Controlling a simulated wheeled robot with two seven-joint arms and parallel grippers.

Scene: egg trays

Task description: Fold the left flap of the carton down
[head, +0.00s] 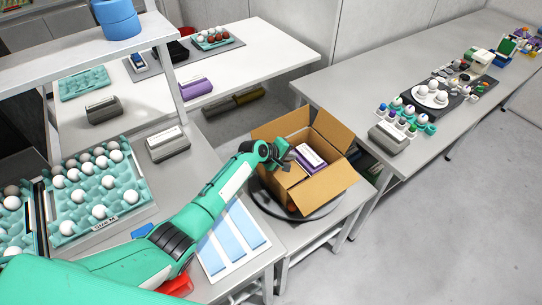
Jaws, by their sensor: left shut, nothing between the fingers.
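The brown cardboard carton (272,185) stands on a low table right of centre. Its back flap (281,124), right flap (334,131) and front flap (331,188) stand open, leaning outward. A brown panel at the carton's left side (289,177) lies below my gripper and looks tilted inward; my gripper partly covers it. A purple-and-white box (312,157) is inside the carton. My left gripper (284,163) is shut and empty over the carton's left side. I cannot tell if it touches the panel. My right gripper is out of view.
A dark round plate (258,197) lies under the carton. Egg trays (120,196) with white eggs sit at left, and a grey carton (168,146) lies behind my arm. A long table (345,98) with several small items runs along the right.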

